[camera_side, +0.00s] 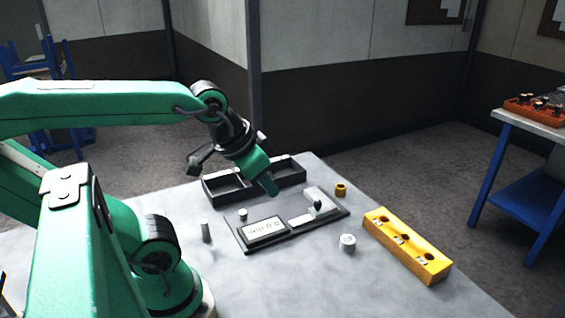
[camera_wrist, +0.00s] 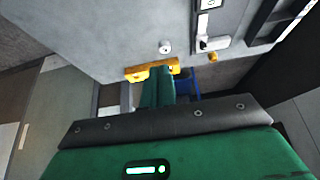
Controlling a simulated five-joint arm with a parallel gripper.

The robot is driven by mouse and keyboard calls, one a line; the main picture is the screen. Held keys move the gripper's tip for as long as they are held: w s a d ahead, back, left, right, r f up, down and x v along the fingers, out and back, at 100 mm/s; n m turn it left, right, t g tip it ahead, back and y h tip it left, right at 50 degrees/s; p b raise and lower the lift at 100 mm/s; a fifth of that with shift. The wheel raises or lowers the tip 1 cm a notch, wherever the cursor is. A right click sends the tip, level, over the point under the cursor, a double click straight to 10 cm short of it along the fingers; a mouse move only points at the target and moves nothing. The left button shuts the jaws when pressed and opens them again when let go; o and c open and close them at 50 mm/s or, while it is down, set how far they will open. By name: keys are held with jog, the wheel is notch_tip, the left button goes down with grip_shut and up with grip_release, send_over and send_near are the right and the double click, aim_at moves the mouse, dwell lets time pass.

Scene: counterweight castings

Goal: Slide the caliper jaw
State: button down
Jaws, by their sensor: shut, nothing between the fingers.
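The caliper is a dark plate (camera_side: 240,238) on the grey table with a white digital readout (camera_side: 265,231) at its left. A pale sliding jaw (camera_side: 314,197) with a black knob (camera_side: 318,205) sits toward its right end. In the wrist view part of the caliper shows at the top (camera_wrist: 207,22). My gripper (camera_side: 271,188) is shut and empty. It is tilted down in the air and appears above the caliper's far side, apart from the jaw. Its green fingers show together in the wrist view (camera_wrist: 159,76).
A black divided tray (camera_side: 290,179) lies behind the caliper. A yellow block with holes (camera_side: 425,265) lies to the right. A brass-coloured cylinder (camera_side: 341,189), a white cylinder (camera_side: 347,243) and a grey pin (camera_side: 206,231) stand around the plate. The table's front is clear.

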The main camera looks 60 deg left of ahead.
dwell(0.4)
jog(key=c, duration=1.3)
grip_release()
jog(key=shift+w, duration=0.15)
jog(key=shift+c, duration=0.2)
jog(key=shift+o, duration=0.2)
jog(key=shift+w+a+r, duration=0.15)
jog(key=shift+w+a, duration=0.05)
jog(key=shift+w, duration=0.3)
jog(key=m+g, duration=0.3)
jog(key=g, duration=0.2)
send_over(318, 201)
jog(key=f, duration=1.1)
jog(key=shift+s+d, duration=0.25)
jog(key=shift+d, duration=0.1)
jog(key=shift+w+a+f+g, duration=0.25)
jog(key=shift+f+g, duration=0.05)
jog(key=shift+f, duration=0.15)
jog(key=shift+f, duration=0.1)
jog(key=shift+f, duration=3.8)
